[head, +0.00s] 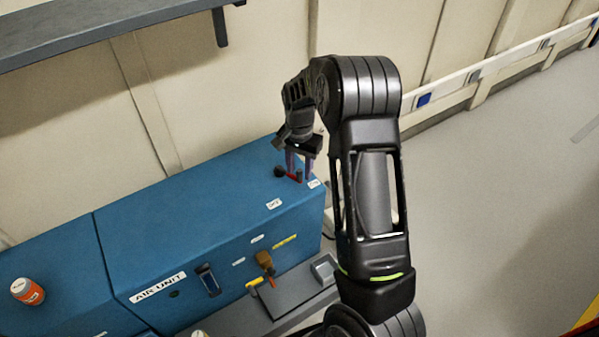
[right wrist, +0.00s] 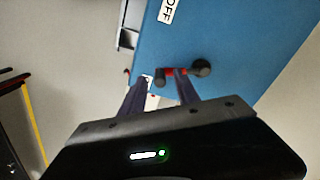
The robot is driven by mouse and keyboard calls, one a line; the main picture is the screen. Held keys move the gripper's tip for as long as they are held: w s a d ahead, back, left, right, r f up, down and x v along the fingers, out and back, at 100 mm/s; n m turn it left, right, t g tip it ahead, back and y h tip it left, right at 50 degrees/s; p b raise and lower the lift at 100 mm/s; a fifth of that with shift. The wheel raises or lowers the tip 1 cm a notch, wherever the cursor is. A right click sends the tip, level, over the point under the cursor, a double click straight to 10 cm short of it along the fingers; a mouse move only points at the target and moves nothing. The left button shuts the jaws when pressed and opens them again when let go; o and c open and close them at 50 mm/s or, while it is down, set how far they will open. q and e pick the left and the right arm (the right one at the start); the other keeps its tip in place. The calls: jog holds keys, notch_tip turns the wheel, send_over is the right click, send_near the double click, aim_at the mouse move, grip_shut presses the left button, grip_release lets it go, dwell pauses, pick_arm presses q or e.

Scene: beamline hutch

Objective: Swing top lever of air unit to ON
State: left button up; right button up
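The blue air unit (head: 190,225) stands against the wall. On its top is a short red lever (head: 293,176), with a round black piece (right wrist: 202,68) at one end and a smaller black piece (right wrist: 160,77) at the other. An OFF label (head: 274,204) lies on the top; a second label (head: 314,183), too small to read, is near the right corner. The lever's smaller end points towards that corner. My right gripper (head: 299,168) is over the lever, pointing down. In the right wrist view its fingers (right wrist: 161,84) are apart, with the smaller end between them; contact is unclear. My left gripper is out of view.
A grey shelf (head: 100,30) hangs above. The unit's front has an orange-brown valve (head: 265,262) and a yellow handle (head: 254,283). The floor at the right is clear.

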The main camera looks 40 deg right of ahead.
jog(key=shift+f, duration=0.65)
grip_shut()
dwell(1.0)
